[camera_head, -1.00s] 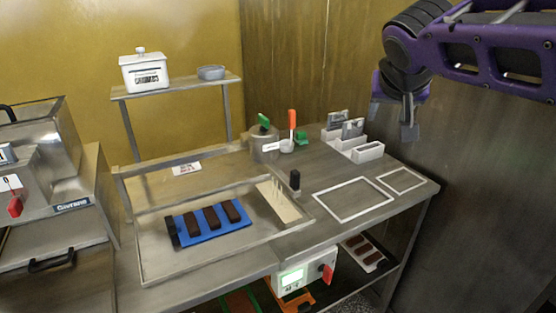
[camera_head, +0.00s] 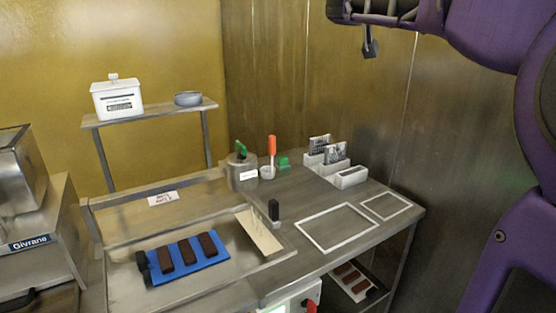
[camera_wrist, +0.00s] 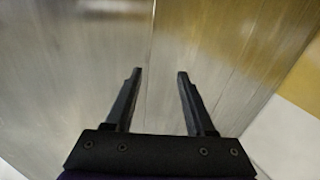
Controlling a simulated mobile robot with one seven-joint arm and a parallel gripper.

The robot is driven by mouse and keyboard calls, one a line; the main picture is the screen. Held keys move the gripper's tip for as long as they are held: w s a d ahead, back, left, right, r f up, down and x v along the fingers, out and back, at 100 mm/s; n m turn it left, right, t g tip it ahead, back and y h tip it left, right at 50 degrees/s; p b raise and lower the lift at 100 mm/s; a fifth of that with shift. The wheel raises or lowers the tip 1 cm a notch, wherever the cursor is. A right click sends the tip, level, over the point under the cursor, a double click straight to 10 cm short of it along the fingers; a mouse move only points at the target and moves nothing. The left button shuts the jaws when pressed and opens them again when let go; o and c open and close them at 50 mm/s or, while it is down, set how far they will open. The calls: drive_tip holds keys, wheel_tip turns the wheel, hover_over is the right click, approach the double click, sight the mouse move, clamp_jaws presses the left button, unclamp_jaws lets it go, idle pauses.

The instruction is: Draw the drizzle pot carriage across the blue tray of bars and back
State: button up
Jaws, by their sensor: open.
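The blue tray (camera_head: 205,259) holds several dark bars (camera_head: 187,251) and lies inside a shallow metal pan (camera_head: 130,285) on the bench. A black upright handle (camera_head: 273,210) stands at the pan's right side, beside a pale sloped plate (camera_head: 259,232). I cannot tell for certain which part is the drizzle carriage. A grey pot (camera_head: 241,177) with a green handle stands behind the pan. My gripper (camera_head: 369,47) is high at the upper right, far from all of these. In the wrist view its two fingers (camera_wrist: 159,73) are apart and empty, facing a bare metal wall.
A white cup (camera_head: 267,172) with an orange-handled tool, a green block (camera_head: 284,164) and a white rack of packets (camera_head: 330,165) stand at the back. White frames (camera_head: 338,228) lie at right. A shelf (camera_head: 150,114) carries a white box (camera_head: 117,99) and grey bowl (camera_head: 188,98).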

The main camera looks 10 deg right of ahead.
drive_tip(key=s+g, duration=0.1)
drive_tip(key=s, duration=0.1)
drive_tip(key=n+g+y, duration=1.2)
drive_tip(key=y, duration=0.1)
approach(276, 203)
wheel_tip(276, 203, down, 11)
drive_tip(key=b, duration=0.3)
drive_tip(key=shift+s+d+f+b, duration=0.1)
drive_tip(key=shift+f+b, duration=0.05)
drive_tip(key=shift+b, duration=0.15)
clamp_jaws()
